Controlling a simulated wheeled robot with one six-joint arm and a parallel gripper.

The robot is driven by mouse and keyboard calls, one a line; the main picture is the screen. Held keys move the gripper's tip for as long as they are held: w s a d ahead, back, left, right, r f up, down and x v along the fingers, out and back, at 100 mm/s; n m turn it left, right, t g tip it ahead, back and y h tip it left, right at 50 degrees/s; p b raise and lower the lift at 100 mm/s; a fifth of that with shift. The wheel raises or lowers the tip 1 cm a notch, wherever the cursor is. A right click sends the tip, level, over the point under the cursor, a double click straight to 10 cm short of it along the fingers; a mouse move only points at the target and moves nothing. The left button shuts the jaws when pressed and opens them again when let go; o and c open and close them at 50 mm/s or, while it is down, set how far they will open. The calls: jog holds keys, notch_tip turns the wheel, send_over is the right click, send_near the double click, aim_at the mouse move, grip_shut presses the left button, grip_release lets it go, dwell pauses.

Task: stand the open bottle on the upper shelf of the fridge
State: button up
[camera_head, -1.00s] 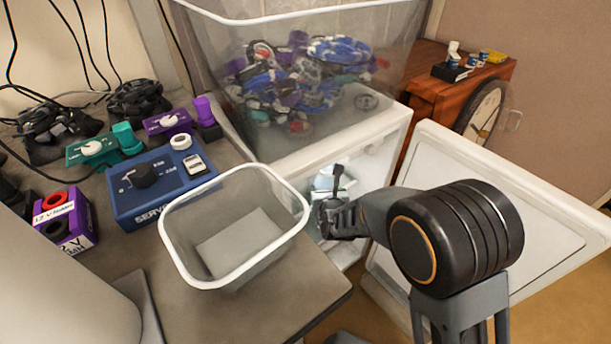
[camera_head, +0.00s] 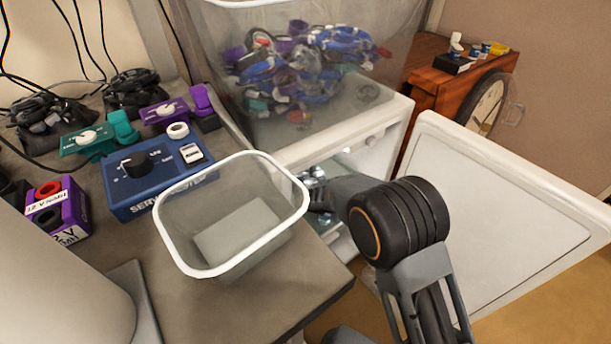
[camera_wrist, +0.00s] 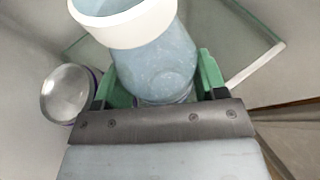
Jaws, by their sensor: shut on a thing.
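The open bottle (camera_wrist: 158,66) is pale blue with a white rim and no cap, and sits between the green fingers of my gripper (camera_wrist: 160,82) in the wrist view. My gripper is shut on it. The white fridge (camera_head: 378,138) stands with its door (camera_head: 500,215) swung open to the right. My arm reaches into the fridge opening, and the gripper and bottle are mostly hidden in the head view. A glass shelf (camera_wrist: 240,45) with a greenish edge shows around the bottle in the wrist view. I cannot tell whether the bottle touches it.
A can (camera_wrist: 68,95) with a silver lid stands left of the gripper in the wrist view. A clear bin (camera_head: 300,130) of parts sits on the fridge. An empty clear tub (camera_head: 180,262) stands on the desk beside my arm.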

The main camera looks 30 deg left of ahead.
jog(key=shift+f, duration=0.3)
jog(key=shift+f, duration=0.25)
jog(key=o, duration=0.7)
jog(key=shift+r, duration=0.1)
jog(key=shift+r, duration=0.15)
jog(key=shift+s+d+r, duration=0.15)
jog(key=shift+s, duration=0.1)
jog(key=p+v, duration=0.2)
jog(key=v, duration=0.9)
jog(key=shift+s+d, duration=0.1)
jog(key=shift+s, duration=0.1)
jog(key=shift+w+d, duration=0.1)
